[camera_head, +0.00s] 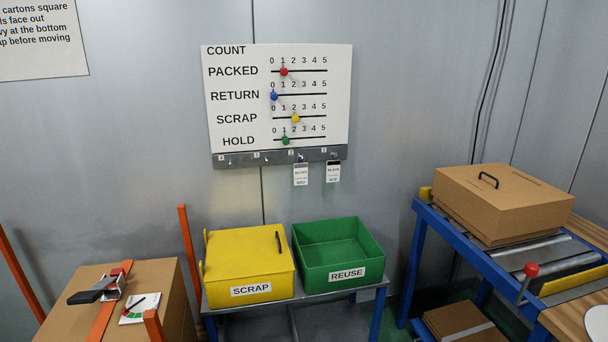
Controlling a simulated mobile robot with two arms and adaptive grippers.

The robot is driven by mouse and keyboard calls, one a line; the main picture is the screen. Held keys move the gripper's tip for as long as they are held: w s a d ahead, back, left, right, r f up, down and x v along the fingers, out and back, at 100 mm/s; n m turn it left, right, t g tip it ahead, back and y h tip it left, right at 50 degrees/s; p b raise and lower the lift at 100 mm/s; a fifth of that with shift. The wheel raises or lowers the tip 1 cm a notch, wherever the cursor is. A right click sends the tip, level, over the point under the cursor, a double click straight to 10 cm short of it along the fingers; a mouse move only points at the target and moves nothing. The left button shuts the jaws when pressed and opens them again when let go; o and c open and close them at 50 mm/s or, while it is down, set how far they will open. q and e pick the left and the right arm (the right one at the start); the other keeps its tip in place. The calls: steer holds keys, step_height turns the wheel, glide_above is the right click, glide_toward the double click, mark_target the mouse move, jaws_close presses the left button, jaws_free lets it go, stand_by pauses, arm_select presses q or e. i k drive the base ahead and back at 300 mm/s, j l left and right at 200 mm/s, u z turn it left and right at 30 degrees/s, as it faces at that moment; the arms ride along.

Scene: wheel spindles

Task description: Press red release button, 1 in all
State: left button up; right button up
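A hand tool with a dark handle (88,296) and small red parts (127,266) lies on a cardboard carton (165,300) at the lower left, over an orange strap (104,318). A red knob (531,269) tops a short metal post beside the roller conveyor at the right. I cannot tell from this view which red part is the release button. Neither of my grippers is in view.
A yellow SCRAP bin (250,268) with a lid and an open green REUSE bin (338,250) stand on a low table. A carton with a black handle (492,200) sits on the blue-framed conveyor (455,240). A count board (225,130) hangs behind. Orange posts (189,250) flank the left carton.

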mark_target(116, 272)
steer(key=u, duration=1.25)
